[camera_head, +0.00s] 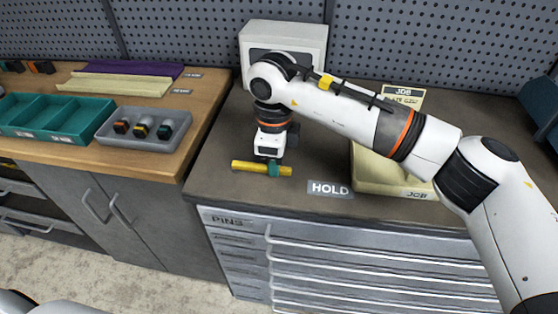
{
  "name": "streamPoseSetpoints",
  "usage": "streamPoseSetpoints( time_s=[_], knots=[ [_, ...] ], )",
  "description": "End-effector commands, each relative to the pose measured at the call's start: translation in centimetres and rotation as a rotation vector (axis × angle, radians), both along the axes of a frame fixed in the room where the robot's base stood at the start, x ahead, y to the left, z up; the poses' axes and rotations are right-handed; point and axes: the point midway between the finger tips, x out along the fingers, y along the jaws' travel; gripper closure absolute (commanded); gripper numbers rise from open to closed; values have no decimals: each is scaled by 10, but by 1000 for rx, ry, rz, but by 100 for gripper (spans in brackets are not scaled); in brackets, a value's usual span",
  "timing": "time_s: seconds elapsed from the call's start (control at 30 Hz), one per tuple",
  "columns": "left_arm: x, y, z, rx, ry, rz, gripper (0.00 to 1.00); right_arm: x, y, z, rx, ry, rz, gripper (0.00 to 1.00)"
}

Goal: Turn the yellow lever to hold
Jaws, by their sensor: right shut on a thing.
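The yellow lever (247,166) lies level along the front part of the dark bench top, running left to right, with a green piece (274,169) around it near its right part. My right gripper (268,158) points down from above and is shut on the lever near the green piece; its fingers are mostly hidden. The lever's pivot cannot be made out. My left gripper is not in view.
A white box-shaped unit (312,40) stands behind my right arm. A pale "JOB" tray (380,180) is to the right, partly behind the arm. On the left wooden bench are a grey tray (176,136) with several small parts and a teal divided tray (45,128).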

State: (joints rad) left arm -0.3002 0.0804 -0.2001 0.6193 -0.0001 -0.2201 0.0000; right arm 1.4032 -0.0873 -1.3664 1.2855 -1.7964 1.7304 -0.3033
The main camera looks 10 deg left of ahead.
Motion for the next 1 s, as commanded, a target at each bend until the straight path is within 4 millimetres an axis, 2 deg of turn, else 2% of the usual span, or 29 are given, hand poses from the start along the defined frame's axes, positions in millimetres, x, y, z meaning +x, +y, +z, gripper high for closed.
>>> streamPoseSetpoints(
  time_s=[0.2, 0.23, 0.33, 0.7, 0.87, 1.0],
  knots=[
    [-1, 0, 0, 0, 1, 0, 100, 0, 0, 0, 1, 1, -4, 100],
    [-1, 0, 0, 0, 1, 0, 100, 0, 0, 0, 1, 1, -3, 81],
    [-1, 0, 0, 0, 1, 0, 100, 0, 0, 0, 1, 1, -3, 64],
    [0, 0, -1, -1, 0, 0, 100, 0, 0, 5, 0, -1, -1, 64],
    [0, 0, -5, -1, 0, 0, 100, 1, 0, 29, 1, -4, -1, 64],
    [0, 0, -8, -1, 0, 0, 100, 1, 0, 60, 1, -5, -2, 64]
  ],
)
